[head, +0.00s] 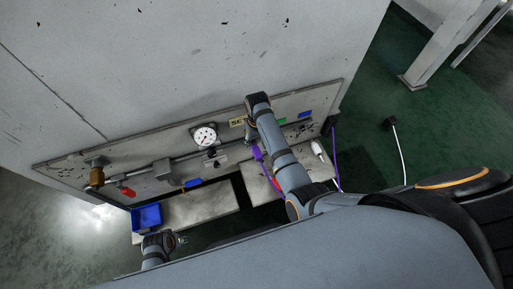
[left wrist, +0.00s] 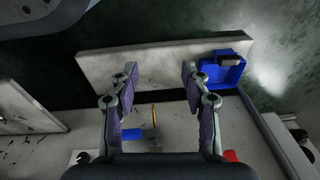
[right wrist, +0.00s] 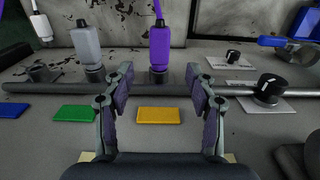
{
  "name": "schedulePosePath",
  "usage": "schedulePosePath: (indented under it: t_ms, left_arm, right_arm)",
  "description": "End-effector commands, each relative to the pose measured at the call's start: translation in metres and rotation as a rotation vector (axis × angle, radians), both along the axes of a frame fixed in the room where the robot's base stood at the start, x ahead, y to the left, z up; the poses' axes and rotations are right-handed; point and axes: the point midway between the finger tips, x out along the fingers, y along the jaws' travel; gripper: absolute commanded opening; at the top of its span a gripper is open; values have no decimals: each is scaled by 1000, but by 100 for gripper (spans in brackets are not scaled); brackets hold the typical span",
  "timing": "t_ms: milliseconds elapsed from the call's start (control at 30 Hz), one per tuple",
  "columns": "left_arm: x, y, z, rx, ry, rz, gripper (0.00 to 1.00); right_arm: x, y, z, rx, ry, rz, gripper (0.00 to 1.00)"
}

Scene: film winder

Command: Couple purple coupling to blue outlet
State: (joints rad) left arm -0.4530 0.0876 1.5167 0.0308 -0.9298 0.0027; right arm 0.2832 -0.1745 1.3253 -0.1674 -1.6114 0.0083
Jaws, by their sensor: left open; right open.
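The purple coupling (right wrist: 160,47) stands upright at the pipe above the yellow plate (right wrist: 160,115) in the right wrist view, with a purple hose at its top. The blue plate (right wrist: 12,110) is at the left edge; the outlet stub (right wrist: 42,73) above it looks bare. The blue plate also shows on the panel in the head view (head: 305,115). My right gripper (right wrist: 160,80) is open and empty, facing the purple coupling with its fingers apart on either side, not touching it. My left gripper (left wrist: 160,75) is open and empty over the left shelf area, far from the coupling.
A grey coupling (right wrist: 88,45) stands above the green plate (right wrist: 75,114), left of the purple one. Knobs (right wrist: 270,88) lie to the right. A blue bin (left wrist: 222,68) sits on the shelf (left wrist: 150,60) near my left gripper.

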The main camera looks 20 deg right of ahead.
Motion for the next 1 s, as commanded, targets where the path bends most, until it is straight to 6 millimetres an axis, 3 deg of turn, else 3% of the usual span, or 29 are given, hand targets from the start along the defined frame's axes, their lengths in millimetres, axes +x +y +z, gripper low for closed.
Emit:
schedulePosePath:
  t_ms: [33,200,500,867,1000]
  left_arm:
    - [6,-3,5,-5,-4,-1,47]
    - [17,-13,41,-22,2,-5,47]
    - [20,-24,90,-41,15,-14,47]
    - [20,-26,100,-44,17,-16,47]
    - [20,-26,100,-44,16,-16,47]
  right_arm:
    - [-1,0,-14,-1,3,0,57]
    - [-1,-1,-46,-1,2,0,57]
    - [-1,-1,-79,0,2,0,57]
    - [-1,-1,-82,0,0,-1,57]
    - [-1,-1,-82,0,0,-1,42]
